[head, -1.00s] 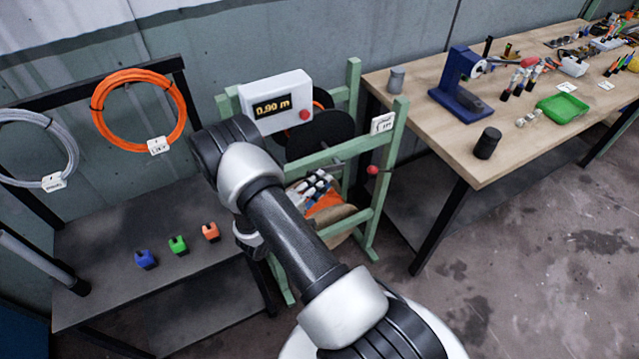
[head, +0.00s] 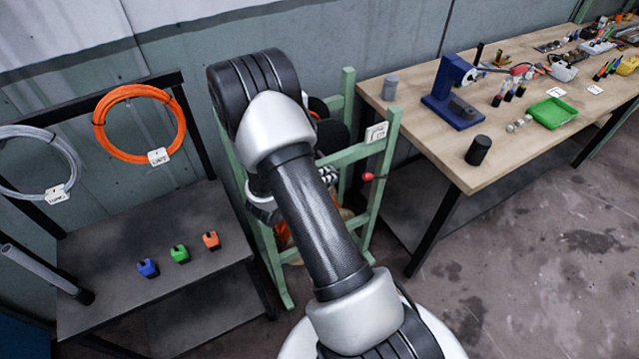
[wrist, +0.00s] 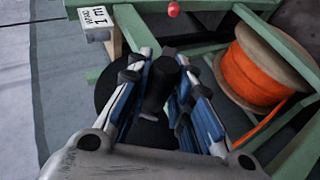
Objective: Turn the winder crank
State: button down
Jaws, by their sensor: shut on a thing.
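The winder is a green frame (head: 376,190) in the middle of the head view, with a dark round disc (head: 333,138) partly hidden behind my arm. In the wrist view the black disc (wrist: 108,92) lies behind the fingers. My gripper (wrist: 163,60) is shut on a dark cylindrical handle, the crank handle (wrist: 157,88), which stands between its two fingers in front of the disc. In the head view only part of my gripper (head: 328,176) shows beside my arm.
An orange cable spool (wrist: 262,68) sits in the frame near the gripper. A red knob (head: 368,177) sticks out at the frame's right side. A shelf (head: 130,310) with coloured blocks is at left; a wooden workbench (head: 520,150) is at right.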

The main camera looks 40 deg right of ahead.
jog(key=shift+s+d+r+b, duration=0.1)
jog(key=shift+d+r+b, duration=0.35)
jog(key=shift+r, duration=0.05)
jog(key=c, duration=1.4)
grip_release()
jog(key=shift+a, duration=0.1)
jog(key=v, duration=1.2)
jog(key=shift+f, duration=0.15)
